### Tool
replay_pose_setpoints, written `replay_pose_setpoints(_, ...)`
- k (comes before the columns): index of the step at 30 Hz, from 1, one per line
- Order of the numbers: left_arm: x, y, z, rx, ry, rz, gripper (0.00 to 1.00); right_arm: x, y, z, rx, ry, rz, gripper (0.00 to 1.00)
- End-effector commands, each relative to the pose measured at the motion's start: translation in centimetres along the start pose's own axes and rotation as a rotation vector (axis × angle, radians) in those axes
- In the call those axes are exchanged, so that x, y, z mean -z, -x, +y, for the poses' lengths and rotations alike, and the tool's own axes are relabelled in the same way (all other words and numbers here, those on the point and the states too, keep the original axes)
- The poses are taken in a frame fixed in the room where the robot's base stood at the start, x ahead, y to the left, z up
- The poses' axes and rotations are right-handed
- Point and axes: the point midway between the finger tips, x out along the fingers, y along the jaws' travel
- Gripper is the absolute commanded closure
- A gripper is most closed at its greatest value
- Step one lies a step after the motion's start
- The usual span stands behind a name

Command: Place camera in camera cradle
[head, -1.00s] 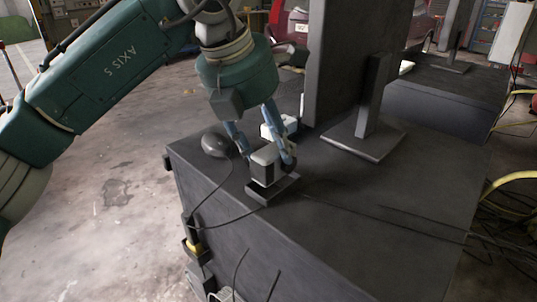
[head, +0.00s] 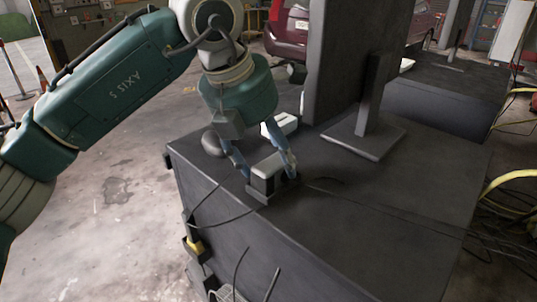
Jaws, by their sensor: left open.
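The camera (head: 270,167) is a small box with a light grey top and darker sides, near the left front edge of the dark cabinet top. It sits low and upright at the small black camera cradle (head: 261,197). The cradle is mostly hidden by the camera, and I cannot tell whether the camera is fully seated. My left gripper (head: 268,173) points down over the camera, open, with one blue finger on each side of it. Any gap between fingers and camera is too small to judge. My right gripper is not in view.
A dark mouse (head: 211,143) lies left of the gripper. A white device (head: 281,126) stands behind it. A monitor stand (head: 364,138) with a tall screen rises close on the right. Cables hang over the cabinet's front. The cabinet top (head: 400,205) is mostly clear at front right.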

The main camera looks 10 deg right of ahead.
Motion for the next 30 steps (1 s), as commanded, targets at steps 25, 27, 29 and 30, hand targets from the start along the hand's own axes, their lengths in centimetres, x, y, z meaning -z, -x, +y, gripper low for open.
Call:
replay_pose_setpoints(25,-0.1,12.1,0.0,0.0,0.0,-0.001,0.37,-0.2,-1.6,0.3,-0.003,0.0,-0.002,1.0)
replay_pose_setpoints(27,0.0,12.1,0.0,0.001,0.0,0.0,0.37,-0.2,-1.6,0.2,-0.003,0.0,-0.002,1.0)
replay_pose_setpoints(29,0.0,12.1,0.0,0.0,0.0,0.0,0.37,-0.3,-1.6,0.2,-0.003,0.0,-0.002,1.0)
replay_pose_setpoints(30,0.0,12.1,0.0,0.0,0.0,0.0,0.37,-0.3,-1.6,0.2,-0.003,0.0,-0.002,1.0)
